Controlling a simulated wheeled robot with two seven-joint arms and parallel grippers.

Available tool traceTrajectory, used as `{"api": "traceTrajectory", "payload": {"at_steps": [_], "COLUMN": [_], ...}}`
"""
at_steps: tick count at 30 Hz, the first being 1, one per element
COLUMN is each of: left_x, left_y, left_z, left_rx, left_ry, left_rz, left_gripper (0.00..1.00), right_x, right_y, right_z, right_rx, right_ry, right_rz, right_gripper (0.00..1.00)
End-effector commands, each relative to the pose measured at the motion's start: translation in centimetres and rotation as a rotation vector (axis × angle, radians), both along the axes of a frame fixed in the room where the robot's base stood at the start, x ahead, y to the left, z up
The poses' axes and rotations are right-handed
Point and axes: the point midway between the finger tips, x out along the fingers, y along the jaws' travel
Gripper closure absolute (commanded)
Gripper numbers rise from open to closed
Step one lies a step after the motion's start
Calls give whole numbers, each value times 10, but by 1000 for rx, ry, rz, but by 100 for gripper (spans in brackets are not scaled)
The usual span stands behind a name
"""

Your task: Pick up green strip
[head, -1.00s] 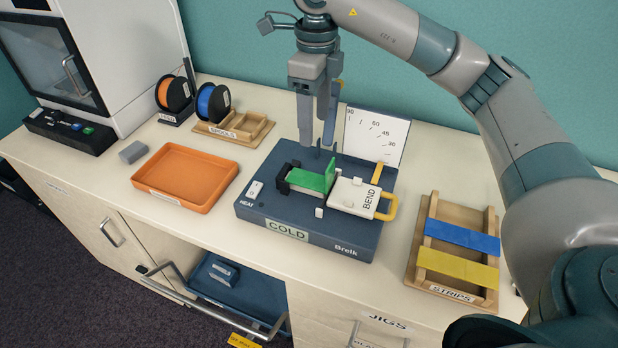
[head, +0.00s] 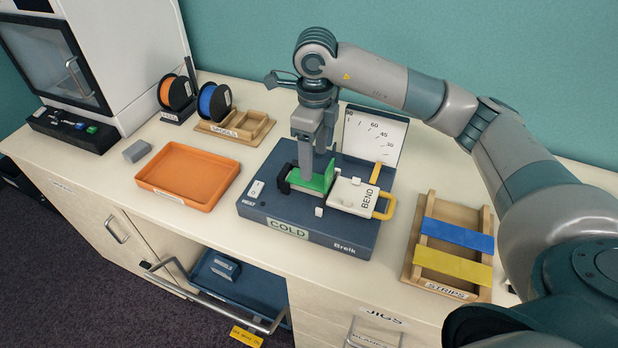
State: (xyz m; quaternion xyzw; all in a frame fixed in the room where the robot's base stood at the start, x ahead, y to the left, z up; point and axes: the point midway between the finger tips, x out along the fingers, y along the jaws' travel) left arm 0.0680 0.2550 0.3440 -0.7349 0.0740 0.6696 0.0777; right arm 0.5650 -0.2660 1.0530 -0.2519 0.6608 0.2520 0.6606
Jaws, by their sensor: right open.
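The green strip (head: 318,184) lies on the dark blue bending machine, bent, with one end standing up beside the white BEND plate (head: 352,195). The machine (head: 262,212) has a COLD label on its front. My right gripper (head: 313,172) is open and points down at the green strip, its fingers at the strip and partly covering it. I cannot tell whether the fingers touch it. My left gripper is out of view.
A wooden STRIPS rack (head: 417,262) with a blue strip (head: 457,235) and a yellow strip (head: 453,264) stands to the right. An orange tray (head: 160,189) is to the left. An angle scale board (head: 372,135) stands behind the machine. Spools (head: 213,101) are at the back.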

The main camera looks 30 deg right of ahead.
Motion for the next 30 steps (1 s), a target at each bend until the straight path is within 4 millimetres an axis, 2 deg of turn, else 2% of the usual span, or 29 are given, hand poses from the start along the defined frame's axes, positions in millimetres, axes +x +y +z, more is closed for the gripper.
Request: {"api": "traceTrajectory", "payload": {"at_steps": [8,18,23,30], "left_x": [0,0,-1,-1], "left_y": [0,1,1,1], "left_z": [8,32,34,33], "left_rx": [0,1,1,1], "left_ry": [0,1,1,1], "left_rz": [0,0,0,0], "left_gripper": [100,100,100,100], "right_x": [0,0,1,1], "right_y": [1,3,4,4], "right_z": [-5,-41,-51,-52], "right_rx": [-1,-1,0,0], "right_ry": [3,4,0,0], "right_rz": [-1,-2,0,0], "right_gripper": [39,39,39,39]}}
